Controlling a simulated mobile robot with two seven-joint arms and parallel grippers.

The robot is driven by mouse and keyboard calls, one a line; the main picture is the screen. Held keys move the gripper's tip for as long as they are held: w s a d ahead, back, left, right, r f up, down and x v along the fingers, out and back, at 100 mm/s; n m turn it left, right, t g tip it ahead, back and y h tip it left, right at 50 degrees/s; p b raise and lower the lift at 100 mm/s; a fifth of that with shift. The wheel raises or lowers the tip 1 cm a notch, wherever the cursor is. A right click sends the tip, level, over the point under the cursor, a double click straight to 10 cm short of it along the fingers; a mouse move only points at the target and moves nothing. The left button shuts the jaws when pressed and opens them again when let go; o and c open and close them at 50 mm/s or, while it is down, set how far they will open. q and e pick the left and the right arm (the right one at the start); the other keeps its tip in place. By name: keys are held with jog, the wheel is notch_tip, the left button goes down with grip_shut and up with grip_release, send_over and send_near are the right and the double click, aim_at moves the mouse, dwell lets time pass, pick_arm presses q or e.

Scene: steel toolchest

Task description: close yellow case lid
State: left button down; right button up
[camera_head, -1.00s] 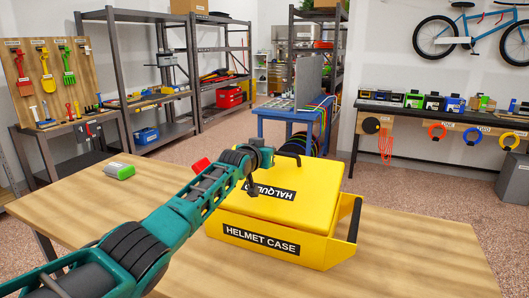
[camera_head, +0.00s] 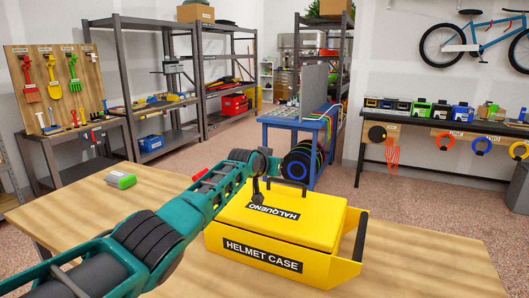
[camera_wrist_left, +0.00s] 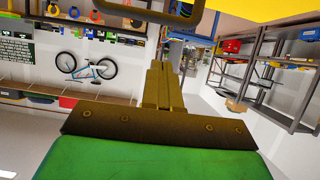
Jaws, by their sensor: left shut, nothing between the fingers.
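The yellow helmet case (camera_head: 225,242) stands on the wooden table, its labelled front towards me. Its yellow lid (camera_head: 318,215) lies low over the case, almost level; I cannot tell if it is fully seated. A dark handle (camera_head: 290,182) is at the lid's far edge. My left gripper (camera_head: 258,190) is over the lid's left part, its fingers small and dark there; contact is unclear. In the left wrist view its fingers (camera_wrist_left: 162,85) are together and empty, with a yellow surface (camera_wrist_left: 262,8) at the top right. My right gripper is not in view.
A black side handle (camera_head: 360,236) sticks out at the case's right. A small green and grey object (camera_head: 121,180) lies on the table (camera_head: 420,260) at the left. The table right of the case is clear. A blue workbench (camera_head: 290,122) stands behind.

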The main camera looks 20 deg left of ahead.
pick_arm(q)
jog(key=shift+s+a+r+p, duration=0.65)
jog(key=shift+s+r+p, duration=0.65)
jog(key=shift+s+r, duration=2.9)
jog(key=s+d+f+m+g, duration=0.1)
jog(key=s+d+f+g, duration=0.1)
jog(key=s+f, duration=0.8)
jog(key=s+d+f+g, duration=0.2)
jog(key=s+f, duration=0.8)
jog(key=f, duration=0.1)
jog(key=s+a+f+g+y, duration=0.1)
jog(key=s+f+g, duration=0.1)
jog(key=s, duration=0.8)
jog(key=s+a+f+g, duration=0.1)
jog(key=s+g, duration=0.1)
jog(key=s, duration=0.7)
jog(key=s+a+f+g+y, duration=0.1)
jog(key=s+a+f+g, duration=0.1)
jog(key=s, duration=0.8)
jog(key=w+d+f+t+h, duration=0.2)
jog(key=w+d+f+t, duration=0.1)
jog(key=w+f+t, duration=0.4)
jog(key=shift+w+d+f+t, duration=0.2)
jog(key=shift+w+f+t, duration=0.3)
jog(key=shift+f, duration=0.4)
